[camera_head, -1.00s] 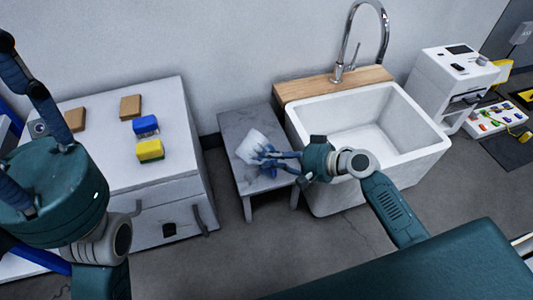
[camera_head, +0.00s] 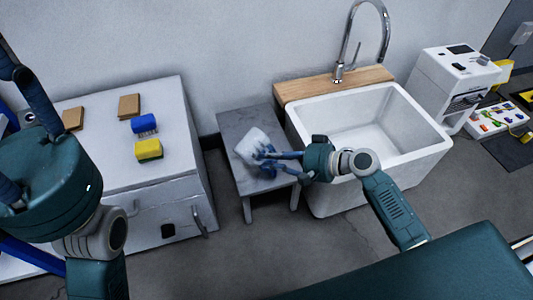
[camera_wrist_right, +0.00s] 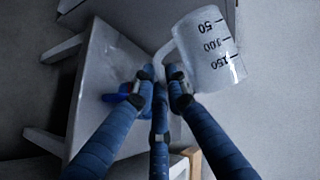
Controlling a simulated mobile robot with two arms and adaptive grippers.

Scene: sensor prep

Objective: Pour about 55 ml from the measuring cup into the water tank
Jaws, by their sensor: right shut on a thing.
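My right gripper (camera_head: 268,160) is shut on the measuring cup (camera_head: 251,146), a pale see-through cup with dark volume marks. In the right wrist view the cup (camera_wrist_right: 209,52) lies beyond the blue fingers (camera_wrist_right: 160,80), which meet at its handle. The cup looks tilted and is over the small grey table (camera_head: 238,120). I cannot tell the water level. I cannot make out the water tank for certain.
A white sink (camera_head: 420,172) with a tall tap (camera_head: 384,40) is right of the table. A white machine (camera_head: 452,70) and a tray of small coloured parts (camera_head: 492,117) are further right. A white cabinet (camera_head: 100,175) at left bears sponges (camera_head: 148,149) and brown blocks (camera_head: 129,106).

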